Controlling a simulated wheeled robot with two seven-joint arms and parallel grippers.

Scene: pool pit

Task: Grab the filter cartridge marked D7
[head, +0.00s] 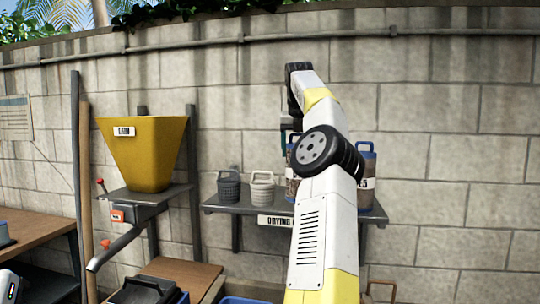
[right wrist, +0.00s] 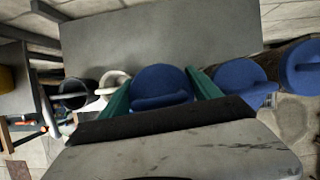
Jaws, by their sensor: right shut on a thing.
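Several filter cartridges with blue caps and handles stand on a grey wall shelf (head: 222,207). One cartridge (head: 292,185) is right of the white basket, mostly hidden by my right arm. My right gripper (right wrist: 162,88) has its teal fingers closed on both sides of this cartridge's blue cap (right wrist: 160,78). In the head view the gripper is mostly behind my arm. Another cartridge (head: 367,165) at the right end has a label ending in what looks like 5. In the right wrist view, blue caps (right wrist: 238,80) and (right wrist: 303,68) stand to the right. I cannot read D7 on any of them. My left gripper is not in view.
A dark grey basket (head: 229,187) and a white basket (head: 262,188) stand on the shelf's left part, close to the held cartridge. A yellow hopper (head: 150,150) is further left. A block wall (head: 440,150) is behind. Wooden benches (head: 190,272) are low at left.

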